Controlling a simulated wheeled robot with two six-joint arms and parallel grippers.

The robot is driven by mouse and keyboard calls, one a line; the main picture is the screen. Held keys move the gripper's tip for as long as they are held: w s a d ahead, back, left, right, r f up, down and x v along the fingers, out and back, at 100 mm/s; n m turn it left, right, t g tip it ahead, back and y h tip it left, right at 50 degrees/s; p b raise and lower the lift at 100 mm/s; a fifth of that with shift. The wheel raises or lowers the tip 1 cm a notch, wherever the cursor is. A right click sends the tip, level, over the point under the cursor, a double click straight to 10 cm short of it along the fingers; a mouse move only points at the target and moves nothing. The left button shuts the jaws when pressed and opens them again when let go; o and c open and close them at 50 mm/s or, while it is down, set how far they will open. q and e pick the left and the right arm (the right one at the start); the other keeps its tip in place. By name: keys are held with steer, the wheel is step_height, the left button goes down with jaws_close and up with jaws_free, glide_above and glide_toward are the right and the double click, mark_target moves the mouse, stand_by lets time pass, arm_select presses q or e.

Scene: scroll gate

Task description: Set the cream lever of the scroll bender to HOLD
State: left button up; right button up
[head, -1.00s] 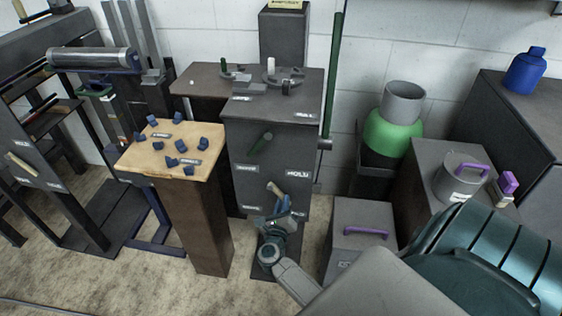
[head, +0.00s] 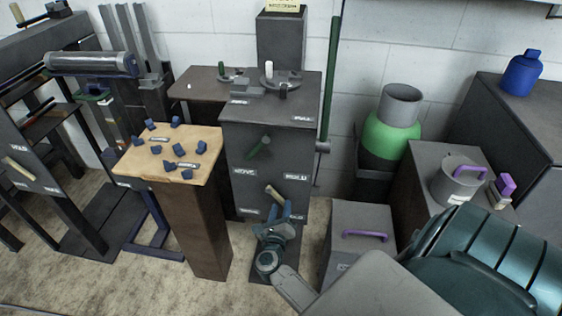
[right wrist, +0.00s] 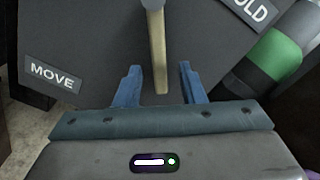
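The scroll bender is the dark grey cabinet (head: 270,145) in the middle of the head view. Its cream lever (head: 274,193) sits low on the front panel and slants from upper left to lower right. In the right wrist view the cream lever (right wrist: 159,55) points down between my fingers, with a gap on each side. A MOVE label (right wrist: 52,77) is at the left there and a partly cut HOLD label (right wrist: 252,10) at the upper right. My right gripper (head: 284,213) is open just below the lever; it also shows in the right wrist view (right wrist: 163,88). My left gripper is out of view.
A green lever (head: 260,148) sits higher on the same panel. A wooden-topped pedestal (head: 193,225) with several blue pieces stands left. A grey box with a purple handle (head: 365,235) and a green cylinder (head: 388,138) stand right. Another machine with a cream lever (head: 18,168) is far left.

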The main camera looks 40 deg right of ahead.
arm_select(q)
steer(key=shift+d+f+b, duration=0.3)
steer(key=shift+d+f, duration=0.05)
arm_select(e)
steer(key=v, duration=0.9)
steer(key=shift+s+a, duration=0.25)
steer(key=shift+a, duration=0.05)
